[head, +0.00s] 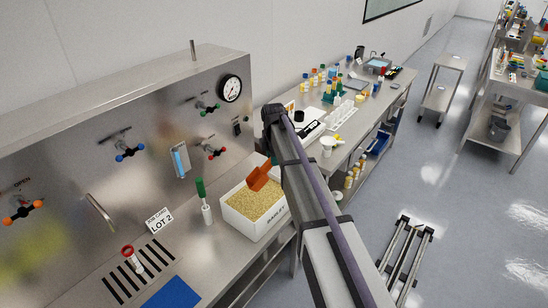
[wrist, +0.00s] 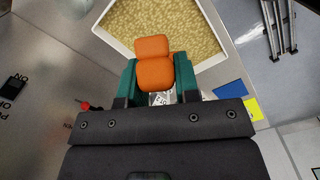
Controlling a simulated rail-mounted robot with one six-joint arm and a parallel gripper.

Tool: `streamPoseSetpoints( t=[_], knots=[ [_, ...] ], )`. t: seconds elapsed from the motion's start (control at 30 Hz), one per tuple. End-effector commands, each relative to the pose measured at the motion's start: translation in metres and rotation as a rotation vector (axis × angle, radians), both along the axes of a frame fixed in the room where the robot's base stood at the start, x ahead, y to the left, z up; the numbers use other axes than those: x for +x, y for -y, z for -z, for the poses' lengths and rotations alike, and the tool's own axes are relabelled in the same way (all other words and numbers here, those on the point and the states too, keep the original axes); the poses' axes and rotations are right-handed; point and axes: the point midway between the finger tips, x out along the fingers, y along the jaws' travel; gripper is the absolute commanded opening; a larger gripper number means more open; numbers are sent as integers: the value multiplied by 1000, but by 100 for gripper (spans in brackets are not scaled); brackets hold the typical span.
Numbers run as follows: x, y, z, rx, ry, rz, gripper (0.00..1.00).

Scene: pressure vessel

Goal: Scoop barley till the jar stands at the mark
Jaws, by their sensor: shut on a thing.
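The orange scoop (head: 259,177) is over the white barley bin (head: 238,229), tilted in the head view. In the wrist view, my gripper (wrist: 158,78) has its two teal fingers shut on the orange scoop (wrist: 155,72). The bin's pale rim (wrist: 115,40) and the barley (wrist: 185,25) lie beyond it. Whether the scoop holds grain, or touches the barley, I cannot tell. In the head view my arm hides the gripper. A small pale vessel with a red ring (head: 128,252) stands on the slotted grate at lower left; I cannot tell whether it is the jar.
A green-handled tool (head: 202,198) stands upright left of the bin, near a LOT 2 card (head: 160,221). A blue mat (head: 172,293) lies at the front. The steel panel (head: 70,170) with valves and a gauge (head: 230,88) rises behind. A cluttered bench (head: 345,130) lies beyond.

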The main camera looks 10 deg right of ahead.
Motion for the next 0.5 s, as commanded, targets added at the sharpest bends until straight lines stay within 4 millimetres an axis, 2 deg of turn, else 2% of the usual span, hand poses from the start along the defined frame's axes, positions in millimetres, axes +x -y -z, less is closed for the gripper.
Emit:
streamPoseSetpoints(
  t=[0.03,0.5],
  knots=[
    [0,0,14,0,0,0,5],
    [0,0,75,1,0,0,5]
  ],
)
